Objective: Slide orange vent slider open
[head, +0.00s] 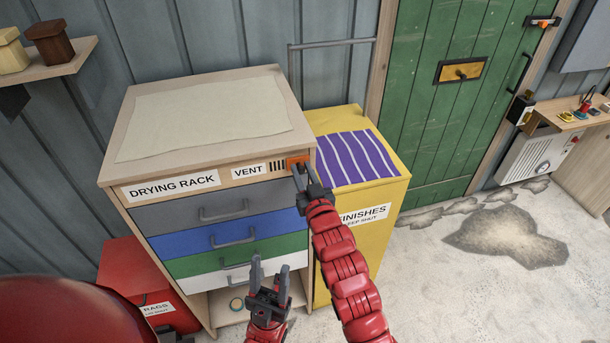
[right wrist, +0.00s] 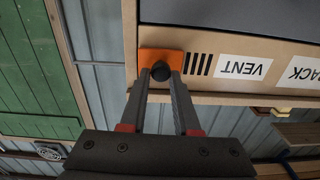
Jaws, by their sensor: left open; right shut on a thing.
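The orange vent slider (head: 296,160) is at the right end of the drying rack's top front strip, right of the dark vent slots (head: 277,166). In the right wrist view, which is upside down, the orange plate (right wrist: 149,55) sits beside several uncovered slots (right wrist: 198,64). My right gripper (head: 299,172) is at the slider, its fingers shut on the slider's round black knob (right wrist: 161,70). The fingers partly hide the slider in the head view. My left gripper (head: 270,268) is open and empty, in front of the lower drawers.
The drying rack (head: 112,165) has grey, blue, green and white drawers with protruding handles below the strip. A yellow finishes cabinet (head: 390,200) stands close on its right, a red rags bin (head: 120,262) at its lower left. Open floor (head: 430,300) lies at the right.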

